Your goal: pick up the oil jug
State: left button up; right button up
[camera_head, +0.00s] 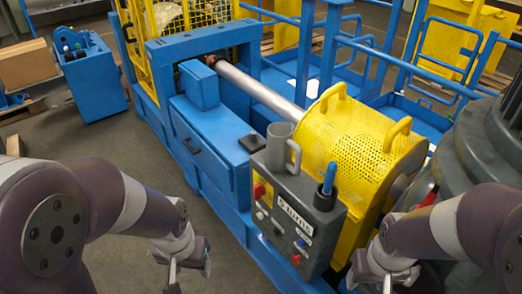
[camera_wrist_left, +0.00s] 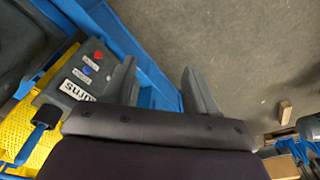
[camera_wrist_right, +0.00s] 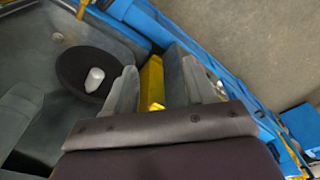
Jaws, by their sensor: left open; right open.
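The oil jug appears to be the grey cylindrical jug (camera_head: 280,146) with a loop handle on its right side. It stands upright on top of the grey control box (camera_head: 295,240) in the head view. I cannot make it out in either wrist view. My left gripper (camera_head: 187,262) is open and empty, low and to the left of the control box. Its fingers also show in the left wrist view (camera_wrist_left: 160,85). My right gripper (camera_head: 388,276) is open and empty, to the right of the box and below the jug. Its fingers show in the right wrist view (camera_wrist_right: 162,85).
Behind is a yellow perforated guard (camera_head: 345,135) on the blue machine frame (camera_head: 205,150). A large grey machine (camera_head: 490,140) crowds the right side.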

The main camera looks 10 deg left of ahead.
aim_at(279, 142)
jog(key=i+j+z, duration=0.1)
jog(key=z, duration=0.3)
jog(key=j+z, duration=0.15)
jog(key=z, duration=0.2)
jog(key=i+j+z, duration=0.1)
jog(key=z, duration=0.3)
jog(key=j+z, duration=0.2)
jog(key=z, duration=0.2)
jog(key=j+z, duration=0.15)
jog(key=j, duration=0.55)
jog(key=j+z, duration=0.2)
jog(key=j, duration=0.45)
jog(key=j+z, duration=0.15)
jog(key=j, duration=0.55)
jog(key=k+j+z, duration=0.2)
jog(key=j, duration=1)
